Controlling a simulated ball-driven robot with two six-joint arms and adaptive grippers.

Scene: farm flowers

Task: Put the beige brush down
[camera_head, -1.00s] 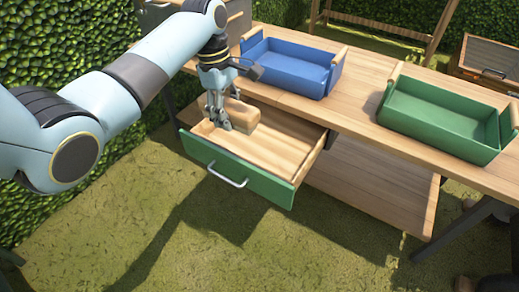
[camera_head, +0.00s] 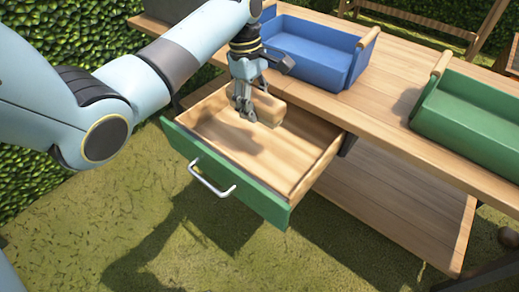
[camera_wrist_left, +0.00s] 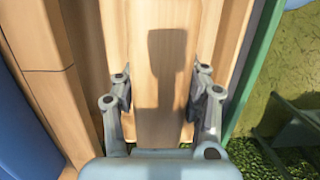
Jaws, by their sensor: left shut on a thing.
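The beige brush (camera_head: 270,109) is a small block-like thing in the head view, held in my left gripper (camera_head: 243,108). It is over the inside of an open drawer (camera_head: 285,165) with a green front and wooden floor. A shadow falls on the drawer floor to the left of the brush; I cannot tell whether the brush touches the floor. In the left wrist view the fingers of my left gripper (camera_wrist_left: 159,95) stand apart on both sides of wood-coloured surfaces, and the brush's outline is hard to separate from the floor. My right gripper is out of view.
The wooden table (camera_head: 390,118) above the drawer bears a blue tray (camera_head: 310,55) and a green tray (camera_head: 465,120). A lower wooden shelf (camera_head: 395,205) is under the table. The drawer's right part is empty. Grass lies in front.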

